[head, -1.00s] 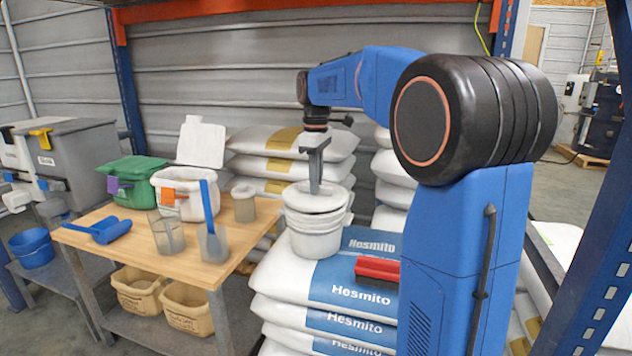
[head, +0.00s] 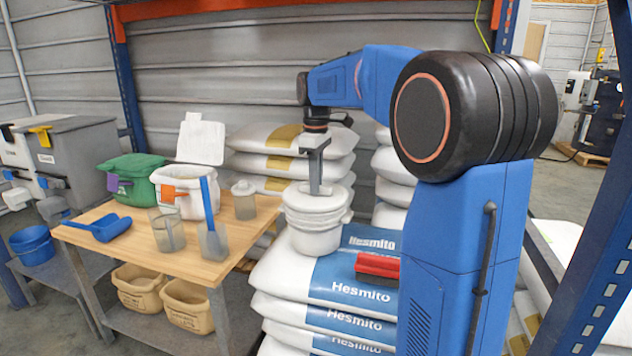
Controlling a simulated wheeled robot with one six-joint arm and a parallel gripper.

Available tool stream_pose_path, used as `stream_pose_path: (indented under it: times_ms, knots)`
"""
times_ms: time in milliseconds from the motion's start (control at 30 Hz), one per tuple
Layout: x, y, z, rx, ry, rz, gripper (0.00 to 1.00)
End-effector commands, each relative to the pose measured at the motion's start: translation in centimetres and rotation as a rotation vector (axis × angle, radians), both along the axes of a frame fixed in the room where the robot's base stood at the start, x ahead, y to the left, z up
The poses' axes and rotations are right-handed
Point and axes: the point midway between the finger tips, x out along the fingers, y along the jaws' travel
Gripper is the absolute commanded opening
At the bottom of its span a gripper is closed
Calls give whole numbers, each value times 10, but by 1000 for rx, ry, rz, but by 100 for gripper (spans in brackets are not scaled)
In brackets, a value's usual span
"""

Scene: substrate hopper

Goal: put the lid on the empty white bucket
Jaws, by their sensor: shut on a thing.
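The white bucket (head: 316,240) stands upright on the stacked Hesmito sacks. A white lid (head: 305,200) sits at the bucket's top, level or nearly so; I cannot tell whether it is fully seated all round. My gripper (head: 318,190) points straight down over the bucket, its fingers shut on the lid at its middle. The bucket's inside is hidden under the lid.
A red brush (head: 377,267) lies on the sacks (head: 350,292) right of the bucket. The wooden table (head: 205,268) at left holds a white container with its lid raised (head: 182,190), a green tub (head: 130,178), clear jugs and a blue scoop (head: 108,228).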

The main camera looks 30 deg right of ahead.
Motion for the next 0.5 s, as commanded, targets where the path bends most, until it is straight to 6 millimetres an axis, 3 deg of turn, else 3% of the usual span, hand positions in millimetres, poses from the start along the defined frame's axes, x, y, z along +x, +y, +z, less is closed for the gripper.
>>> stream_pose_path:
  times_ms: [267,300,367,500]
  knots:
    - [0,0,0,0,0,0,0]
    - [0,0,0,0,0,0,17]
    - [0,0,0,0,0,0,31]
    - [0,0,0,0,0,0,34]
